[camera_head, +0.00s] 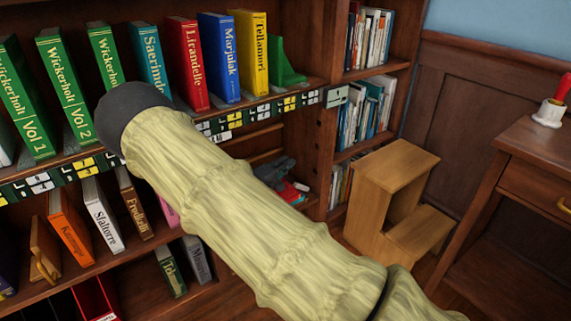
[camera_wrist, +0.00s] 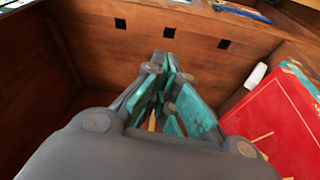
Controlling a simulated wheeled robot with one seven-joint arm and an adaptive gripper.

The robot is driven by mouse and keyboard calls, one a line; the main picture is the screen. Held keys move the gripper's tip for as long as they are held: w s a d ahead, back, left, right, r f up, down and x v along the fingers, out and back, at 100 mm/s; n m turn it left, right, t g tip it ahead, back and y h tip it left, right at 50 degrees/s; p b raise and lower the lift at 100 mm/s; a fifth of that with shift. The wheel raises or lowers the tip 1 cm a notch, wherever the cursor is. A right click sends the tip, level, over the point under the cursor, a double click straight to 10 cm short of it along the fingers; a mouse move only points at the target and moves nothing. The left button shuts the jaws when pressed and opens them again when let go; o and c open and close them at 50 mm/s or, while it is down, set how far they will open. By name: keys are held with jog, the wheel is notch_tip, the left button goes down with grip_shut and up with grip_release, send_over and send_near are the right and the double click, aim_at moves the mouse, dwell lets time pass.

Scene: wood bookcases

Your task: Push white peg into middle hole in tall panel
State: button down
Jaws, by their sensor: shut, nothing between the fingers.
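A brown wooden panel (camera_wrist: 190,62) spans the wrist view and has three small dark square holes in a row. The middle hole (camera_wrist: 168,32) lies just beyond my fingertips in the picture. My gripper (camera_wrist: 166,66), with teal pads and grey links, is shut with nothing between its fingers; it points toward the panel, and I cannot tell whether it touches. A small white piece (camera_wrist: 256,75), which looks like the peg, lies at the right beside a red book, apart from my gripper. My gripper is not visible in the head view, where my arm covers the middle.
The red book (camera_wrist: 275,125) is close on the right of my gripper. In the head view, bookcase shelves hold several books, including a yellow one (camera_head: 250,52) and a green bookend (camera_head: 284,66). A wooden step stool (camera_head: 390,200) and a side table (camera_head: 530,150) stand at the right.

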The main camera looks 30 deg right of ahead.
jog(key=b+x, duration=0.2)
jog(key=x, duration=0.4)
jog(key=shift+b, duration=0.3)
jog(key=shift+w+d+p, duration=0.1)
jog(key=shift+d+p, duration=0.1)
jog(key=shift+d, duration=1.1)
jog(key=shift+w+d+p, duration=0.15)
jog(key=shift+d, duration=1.15)
dwell(1.3)
jog(key=shift+a, duration=0.1)
jog(key=p+v, duration=0.1)
jog(key=v, duration=1.3)
jog(key=shift+w+a+p, duration=0.2)
jog(key=shift+a+p, duration=0.15)
jog(key=shift+p, duration=0.05)
